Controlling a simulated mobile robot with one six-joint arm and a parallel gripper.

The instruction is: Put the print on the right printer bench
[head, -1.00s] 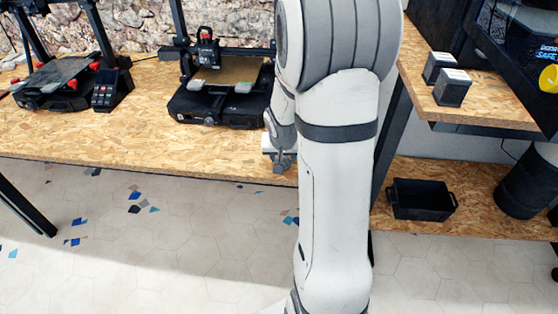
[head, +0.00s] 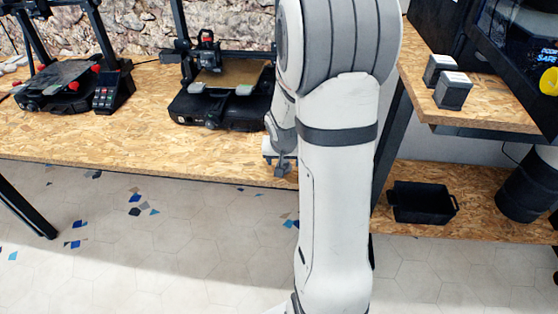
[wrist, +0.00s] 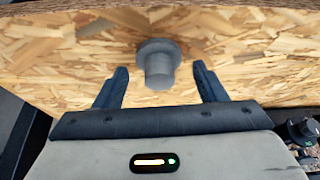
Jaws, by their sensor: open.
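The print (wrist: 158,65) is a small grey cylinder on a wider round flange in the wrist view. It rests on a speckled wood-chip surface. My gripper (wrist: 160,78) is open, with one finger on each side of the print and a gap on both sides. In the head view part of my gripper (head: 280,160) shows at the front edge of the long bench (head: 120,137); my arm hides the rest, and I cannot make out the print there. On the right stands another wood-chip bench (head: 490,115) with a large dark machine (head: 520,50).
Two open-frame printers, one at left (head: 70,85) and one nearer the middle (head: 220,95), stand on the long bench. Two small dark boxes (head: 453,90) sit on the right bench. A black bin (head: 422,203) stands on the lower shelf. Bare bench lies between the printers' fronts and the edge.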

